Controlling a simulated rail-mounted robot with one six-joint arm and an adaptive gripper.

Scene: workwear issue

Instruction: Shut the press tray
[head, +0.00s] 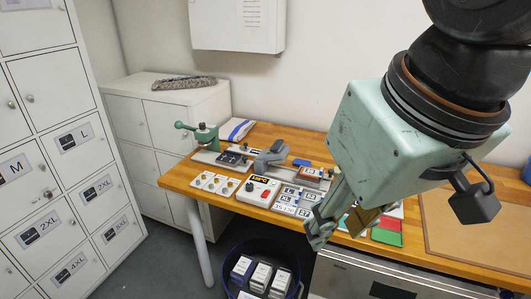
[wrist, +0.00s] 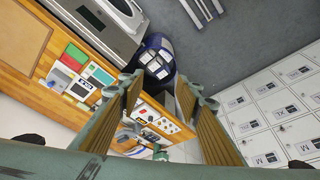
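A small press with a green lever head (head: 200,137) stands at the far left end of the wooden table. A flat tray with dark pieces (head: 232,159) lies at its base, on the side toward the table's middle, and looks slid out from under the head. A second grey press-like tool (head: 270,155) stands to its right. My gripper (head: 322,236) is over the table's front edge, right of and nearer than the presses, pointing down. In the wrist view its two fingers (wrist: 158,86) stand wide apart with nothing between them. The presses show only small there.
A white box with a red button (head: 258,191) and labelled cards (head: 297,198) lie near the table's front. A dark bin with boxes (head: 262,277) stands on the floor below. Coloured cards (head: 388,232) lie right of my gripper. White lockers (head: 62,160) stand at left.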

